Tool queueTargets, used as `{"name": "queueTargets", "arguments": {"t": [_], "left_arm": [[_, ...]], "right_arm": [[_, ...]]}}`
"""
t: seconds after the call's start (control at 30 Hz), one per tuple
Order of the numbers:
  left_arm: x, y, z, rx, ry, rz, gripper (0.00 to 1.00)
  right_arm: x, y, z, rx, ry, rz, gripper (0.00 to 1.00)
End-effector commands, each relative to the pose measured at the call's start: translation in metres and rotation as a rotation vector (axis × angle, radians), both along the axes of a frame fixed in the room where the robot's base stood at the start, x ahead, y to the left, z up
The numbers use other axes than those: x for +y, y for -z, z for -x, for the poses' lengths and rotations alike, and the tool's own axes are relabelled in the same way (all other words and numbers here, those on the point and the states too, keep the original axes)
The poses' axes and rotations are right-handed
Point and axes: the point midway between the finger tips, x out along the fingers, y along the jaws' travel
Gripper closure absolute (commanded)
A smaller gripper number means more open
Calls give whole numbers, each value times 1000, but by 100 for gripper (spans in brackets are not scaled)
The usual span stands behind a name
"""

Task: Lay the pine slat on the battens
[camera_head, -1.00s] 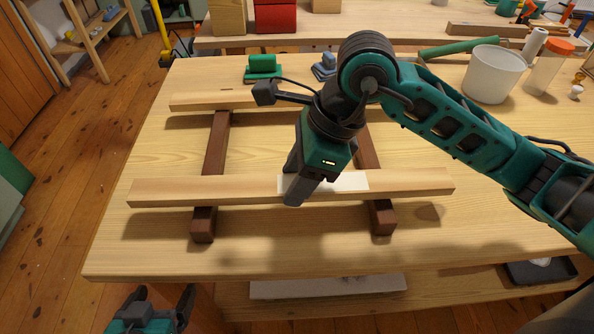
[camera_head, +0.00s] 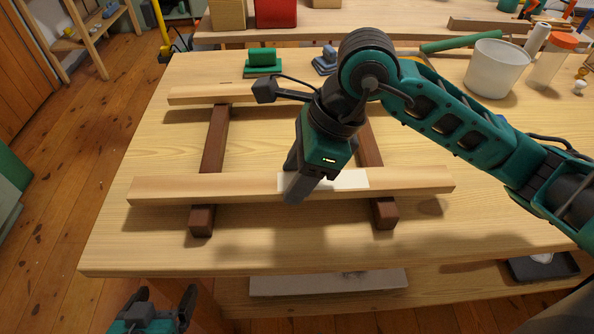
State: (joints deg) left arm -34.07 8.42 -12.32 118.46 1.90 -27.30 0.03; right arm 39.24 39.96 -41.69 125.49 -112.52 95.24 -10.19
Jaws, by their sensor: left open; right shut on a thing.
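The pine slat (camera_head: 220,188) is a long pale bar with a white patch (camera_head: 345,180) near its middle. It runs left to right above the front parts of two dark brown battens (camera_head: 213,140) (camera_head: 385,214). Whether it touches them I cannot tell. My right gripper (camera_head: 294,190) is shut on the slat near its middle, covering part of the white patch. A similar pale slat (camera_head: 195,95) lies across the far part of the battens, partly hidden by my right arm. My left gripper (camera_head: 164,296) is open and empty, low at the left, off the table's front edge.
Green (camera_head: 263,62) and grey-blue (camera_head: 326,62) blocks stand at the table's back. A white tub (camera_head: 495,68), a clear jar with an orange lid (camera_head: 550,65) and a green roll (camera_head: 460,44) are at the back right. The tabletop's left front (camera_head: 130,245) is clear.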

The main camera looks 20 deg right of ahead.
Motion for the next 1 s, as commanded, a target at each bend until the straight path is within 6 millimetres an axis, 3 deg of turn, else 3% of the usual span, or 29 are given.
{"name": "queueTargets", "arguments": {"t": [0.33, 0.63, 0.77, 1.0], "left_arm": [[0, 0, 0, 0, -2, 1, 13], [0, -1, 0, 0, 0, -1, 13], [1, -4, 0, 0, 3, -5, 13], [2, -13, 0, -1, 6, -8, 13]], "right_arm": [[0, 0, 0, 0, 0, 0, 23], [-2, -3, 0, -1, 0, 1, 23], [-8, -19, 1, -3, 2, 3, 23], [-27, -69, 6, -7, 2, 2, 23]]}}
